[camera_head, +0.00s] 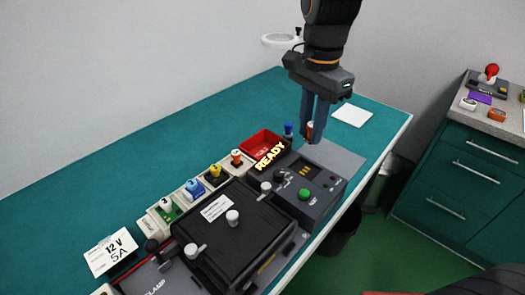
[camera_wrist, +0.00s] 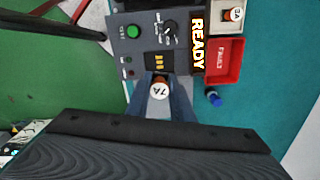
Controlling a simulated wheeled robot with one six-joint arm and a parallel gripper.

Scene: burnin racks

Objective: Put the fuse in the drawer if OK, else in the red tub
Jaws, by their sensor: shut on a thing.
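My gripper (camera_head: 312,125) is shut on a fuse (camera_wrist: 160,89) with a white top marked 7A and a brownish-orange body. It holds the fuse over the right end of the black tester (camera_head: 325,190), near the grey mat. The tester shows a lit READY sign (camera_head: 270,156), a green button (camera_head: 305,194) and a small display with yellow bars. The red tub (camera_wrist: 237,75), marked FAULT, stands beside the tester and looks empty. Drawers with silver handles (camera_head: 462,175) are in the green cabinet at the right; they look shut.
Several fuses in colours stand in a row of pale holders (camera_head: 152,222). A black clamp box (camera_head: 235,235) is in front. A card (camera_head: 110,251) reads 12 V 5A. A blue object (camera_head: 289,129) stands by the tub. A white sheet (camera_head: 351,115) lies at the right end.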

